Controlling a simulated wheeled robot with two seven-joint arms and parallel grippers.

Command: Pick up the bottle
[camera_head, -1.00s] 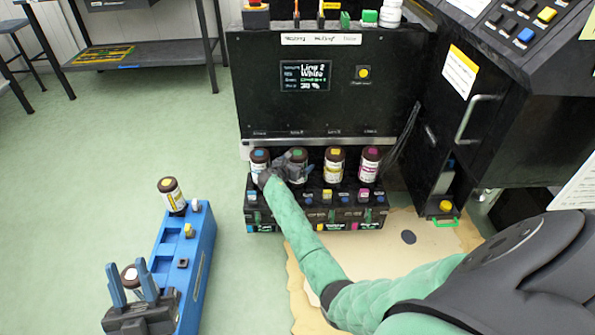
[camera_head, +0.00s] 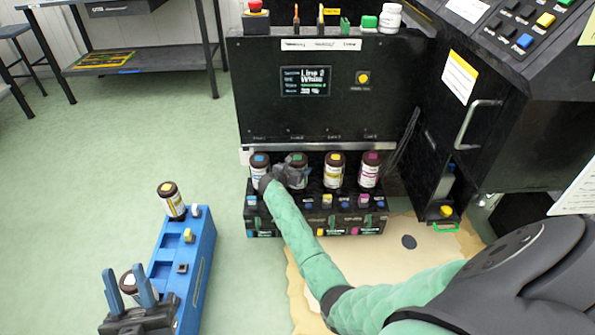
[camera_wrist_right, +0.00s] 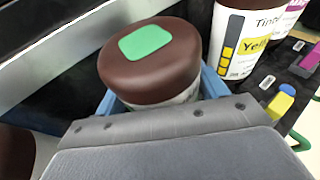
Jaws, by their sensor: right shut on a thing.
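Several brown-capped bottles stand in a row in the black rack. The green-capped bottle (camera_head: 298,159) is second from the left. My right gripper (camera_head: 283,172) is around it, shut on it. In the right wrist view the bottle's brown cap with a green square (camera_wrist_right: 147,45) is large, with blue fingers at both sides; most of its body is hidden. Beside it are a blue-marked bottle (camera_head: 259,164), a yellow-marked bottle (camera_head: 333,171) and a magenta-marked bottle (camera_head: 369,172). My left gripper (camera_head: 130,287) is open at the lower left, with a bottle (camera_head: 127,279) seen between its fingers.
The black rack (camera_head: 250,222) stands against a black machine (camera_head: 260,95) with a screen. A blue carrier (camera_head: 205,245) on the floor holds a yellow-marked bottle (camera_head: 171,201) at its far end.

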